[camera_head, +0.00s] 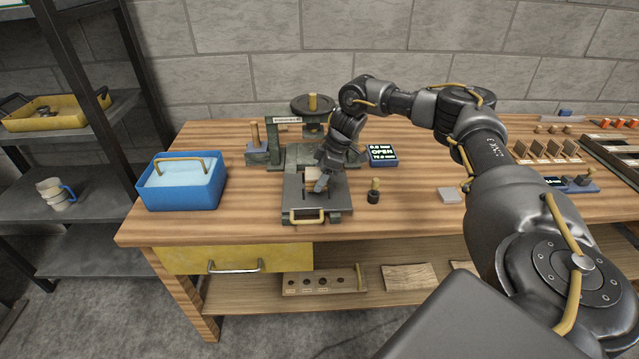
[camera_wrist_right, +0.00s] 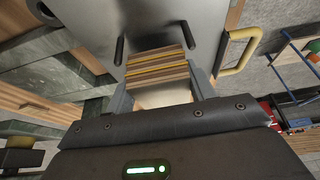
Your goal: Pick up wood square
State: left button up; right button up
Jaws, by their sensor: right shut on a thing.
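The wood square is a small block of light and dark layers (camera_head: 311,173) on the grey plate of the press (camera_head: 294,191) in the head view. My right gripper (camera_head: 320,184) comes down over it from the back right and partly hides it. In the right wrist view the striped layered block (camera_wrist_right: 156,70) lies between the two fingers of my right gripper (camera_wrist_right: 160,92), which is shut on it. Whether the block still touches the plate cannot be told. My left gripper is not in view.
A blue tub (camera_head: 180,190) stands at the left of the bench. The front middle-right benchtop is clear.

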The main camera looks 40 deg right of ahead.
jog(key=s+a+r+b, duration=0.2)
jog(key=s+a+r, duration=0.6)
jog(key=a+r, duration=0.2)
jog(key=shift+s+a+r, duration=0.25)
jog(key=shift+a+r, duration=0.15)
jog(key=shift+a, duration=0.35)
